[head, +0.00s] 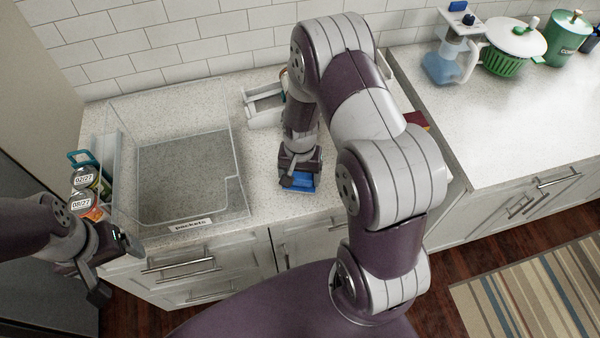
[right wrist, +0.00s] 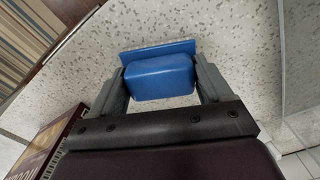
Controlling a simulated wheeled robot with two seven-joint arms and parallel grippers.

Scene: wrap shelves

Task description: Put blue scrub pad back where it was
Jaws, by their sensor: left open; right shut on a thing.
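The blue scrub pad (head: 299,182) is in my right gripper (head: 300,174), over the speckled counter near its front edge, right of the clear bin. In the right wrist view the pad (right wrist: 160,77) sits between the two fingers of the right gripper (right wrist: 161,72), with a flat blue plate-like part at its far side. I cannot tell whether it touches the counter. My left gripper (head: 118,266) is open and empty at the lower left, in front of the counter edge. The place where the pad was before cannot be told from these frames.
A clear bin labelled "packets" (head: 190,224) stands on the counter. Dated jars (head: 84,190) stand left of it. A white open holder (head: 264,104) is behind my right gripper, partly hidden by my arm. A dark red box (right wrist: 50,150) lies right of my arm.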

